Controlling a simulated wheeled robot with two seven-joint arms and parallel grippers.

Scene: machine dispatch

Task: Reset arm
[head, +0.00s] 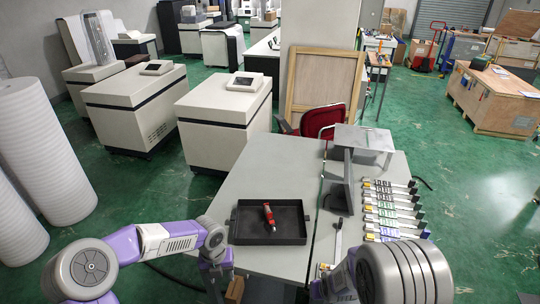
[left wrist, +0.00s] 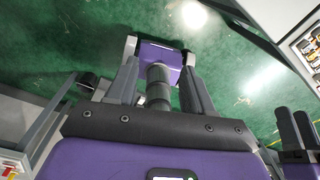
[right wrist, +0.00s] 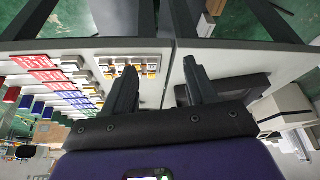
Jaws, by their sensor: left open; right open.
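My left arm comes in from the left in the head view and bends down at the table's front left edge, with its gripper (head: 215,272) low beside that edge. In the left wrist view the left gripper (left wrist: 160,80) has its fingers apart; a purple and dark part of my own body shows beyond them. My right arm is at the bottom right of the head view, and its gripper is largely hidden there. In the right wrist view the right gripper (right wrist: 160,85) is open and empty, with the table surface beyond it.
A black tray (head: 240,235) holding a red tool-like item (head: 269,215) lies on the grey table (head: 255,170). Several labelled devices (head: 390,210) lie in a row at the right. A grey stand (head: 348,180) is between. White rolls (head: 45,150) stand at the left.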

